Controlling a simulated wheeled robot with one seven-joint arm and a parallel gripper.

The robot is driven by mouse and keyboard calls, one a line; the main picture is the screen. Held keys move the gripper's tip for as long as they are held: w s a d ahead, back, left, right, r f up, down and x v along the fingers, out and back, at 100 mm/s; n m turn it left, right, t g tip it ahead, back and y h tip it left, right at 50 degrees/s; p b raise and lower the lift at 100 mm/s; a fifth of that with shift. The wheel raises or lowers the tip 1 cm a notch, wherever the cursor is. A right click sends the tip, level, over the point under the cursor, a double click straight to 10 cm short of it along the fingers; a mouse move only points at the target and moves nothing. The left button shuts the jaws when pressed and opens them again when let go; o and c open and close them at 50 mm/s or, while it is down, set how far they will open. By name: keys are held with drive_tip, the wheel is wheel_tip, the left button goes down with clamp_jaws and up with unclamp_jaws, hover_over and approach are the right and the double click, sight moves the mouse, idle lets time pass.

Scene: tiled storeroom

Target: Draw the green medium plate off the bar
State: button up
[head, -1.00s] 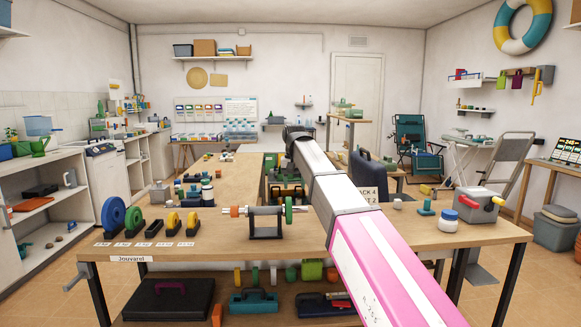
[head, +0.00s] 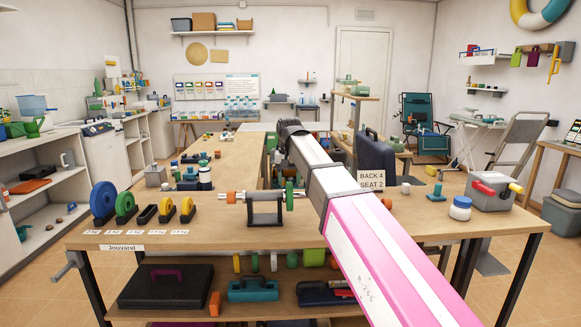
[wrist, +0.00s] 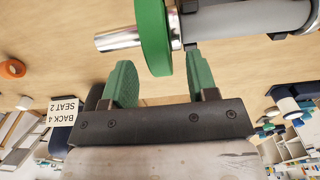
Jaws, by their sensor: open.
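The green medium plate (head: 290,194) hangs on the silver bar (head: 265,196), near the bar's right end in the head view. In the wrist view the plate (wrist: 152,38) stands edge-on around the bar, with a bare metal end (wrist: 117,40) to its left and a thicker grey part to its right. My gripper (wrist: 160,62) is open, its green fingers apart on either side of the plate's lower rim. A gap shows on both sides, and nothing is gripped. In the head view my arm hides much behind it, and I cannot make out the fingers there.
A dark stand (head: 265,212) carries the bar on the wooden bench. An orange piece (head: 233,197) is at its left end. Blue, green and yellow plates (head: 103,199) stand in holders to the left. A dark case with a sign (head: 370,180) and a jar (head: 460,208) are to the right.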

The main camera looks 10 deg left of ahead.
drive_tip(key=shift+f, duration=0.6)
clamp_jaws()
drive_tip(key=shift+d, duration=0.1)
drive_tip(key=w+d, duration=0.2)
drive_tip(key=d, duration=0.8)
drive_tip(key=shift+w+d, duration=0.2)
drive_tip(key=shift+w, duration=0.05)
idle(1.1)
